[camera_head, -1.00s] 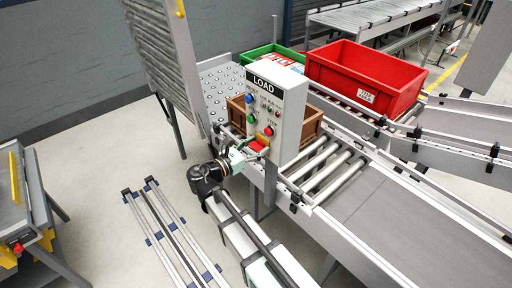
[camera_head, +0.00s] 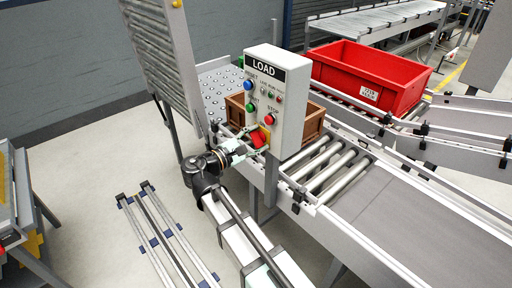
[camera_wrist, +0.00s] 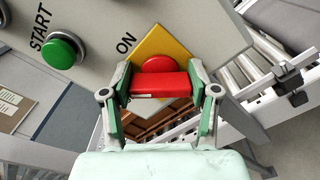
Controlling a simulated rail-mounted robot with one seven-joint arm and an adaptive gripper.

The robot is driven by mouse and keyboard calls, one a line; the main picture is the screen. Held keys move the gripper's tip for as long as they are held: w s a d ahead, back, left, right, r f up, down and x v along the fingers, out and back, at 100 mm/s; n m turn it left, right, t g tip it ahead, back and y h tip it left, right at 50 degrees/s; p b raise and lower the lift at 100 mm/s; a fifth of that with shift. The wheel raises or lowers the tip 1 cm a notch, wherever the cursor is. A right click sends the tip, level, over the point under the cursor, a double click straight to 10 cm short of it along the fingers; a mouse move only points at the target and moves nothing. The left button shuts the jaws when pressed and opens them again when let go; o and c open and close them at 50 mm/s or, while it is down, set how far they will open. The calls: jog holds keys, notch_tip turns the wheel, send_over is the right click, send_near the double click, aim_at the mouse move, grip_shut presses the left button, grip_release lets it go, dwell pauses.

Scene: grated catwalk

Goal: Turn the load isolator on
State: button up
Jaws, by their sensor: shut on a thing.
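The load isolator is a red handle (camera_head: 259,139) on a yellow plate (camera_wrist: 182,45), low on the grey LOAD panel (camera_head: 291,112). In the wrist view the red handle (camera_wrist: 160,86) lies level between my fingers, at a slant to the yellow plate's edges. The word ON is printed on the panel up and left of the plate. My gripper (camera_wrist: 160,80) is shut on the handle, one finger at each end; it also shows in the head view (camera_head: 250,142). The plate's lower part is hidden by the handle and gripper.
A green START button (camera_wrist: 62,50) sits beside the isolator. A red STOP button (camera_head: 269,119) and a blue button (camera_head: 248,86) are above it. A brown crate (camera_head: 313,121) and a red bin (camera_head: 370,77) stand on the conveyors behind. Rails (camera_head: 165,235) lie on the floor.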

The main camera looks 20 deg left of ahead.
jog(key=m+b, duration=0.4)
jog(key=b, duration=0.1)
jog(key=shift+f+m, duration=0.3)
jog(key=m+b, duration=0.3)
jog(key=shift+d, duration=0.1)
jog(key=shift+r+m+b, duration=0.1)
jog(key=shift+m+b, duration=0.4)
jog(key=shift+m, duration=0.1)
jog(key=shift+r, duration=0.1)
jog(key=o, duration=1.2)
jog(key=shift+c, duration=0.2)
jog(key=v, duration=1.2)
